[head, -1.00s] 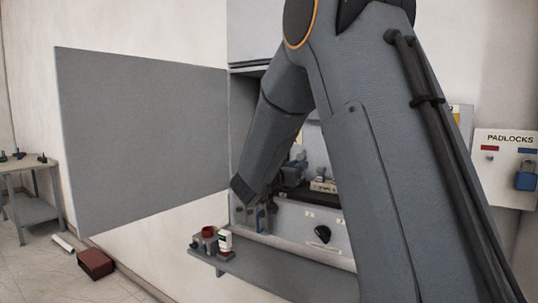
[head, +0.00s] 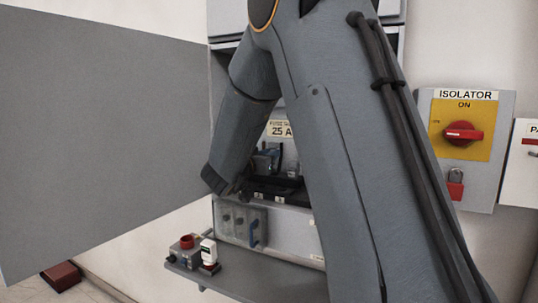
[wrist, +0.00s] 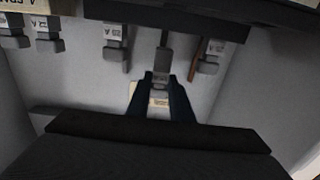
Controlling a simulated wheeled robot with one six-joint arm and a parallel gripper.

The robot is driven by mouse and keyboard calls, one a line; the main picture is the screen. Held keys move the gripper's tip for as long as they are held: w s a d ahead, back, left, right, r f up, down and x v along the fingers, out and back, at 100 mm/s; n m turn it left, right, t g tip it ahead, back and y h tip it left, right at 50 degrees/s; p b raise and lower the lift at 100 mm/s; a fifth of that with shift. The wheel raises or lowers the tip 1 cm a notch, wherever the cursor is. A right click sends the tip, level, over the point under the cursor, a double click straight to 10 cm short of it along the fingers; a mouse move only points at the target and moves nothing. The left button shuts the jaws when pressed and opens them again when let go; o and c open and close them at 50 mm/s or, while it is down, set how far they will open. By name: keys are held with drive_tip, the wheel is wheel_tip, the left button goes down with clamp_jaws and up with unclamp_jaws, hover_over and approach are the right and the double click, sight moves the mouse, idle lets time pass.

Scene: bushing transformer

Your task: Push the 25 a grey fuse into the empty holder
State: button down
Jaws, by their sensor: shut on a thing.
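My gripper (wrist: 161,78) shows in the wrist view with its two dark fingers closed on a small grey piece, the grey fuse (wrist: 161,80). The fuse sits directly below a grey upright part (wrist: 162,42) in the row; I cannot tell whether they touch or whether that part is the empty holder. In the head view my arm covers much of the open cabinet, and the fuse cannot be made out there.
Several labelled grey fuse units stand in the row, one to the left (wrist: 114,38) and one to the right (wrist: 209,55). The cabinet door (head: 100,135) hangs open at left. A shelf (head: 270,278) holds small items. An isolator panel (head: 465,145) with a red padlock is at right.

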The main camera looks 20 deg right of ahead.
drive_tip(key=shift+f+b, duration=0.9)
drive_tip(key=shift+f, duration=0.55)
drive_tip(key=shift+s+f+b, duration=0.15)
drive_tip(key=shift+f+b, duration=0.1)
drive_tip(key=shift+f, duration=0.5)
drive_tip(key=shift+s+f+b, duration=0.1)
drive_tip(key=shift+f+b, duration=0.15)
drive_tip(key=shift+f, duration=0.75)
drive_tip(key=c, duration=1.5)
unclamp_jaws()
drive_tip(key=shift+w+d, duration=0.1)
drive_tip(key=shift+w+r, duration=0.1)
drive_tip(key=shift+r, duration=0.05)
drive_tip(key=shift+r, duration=0.15)
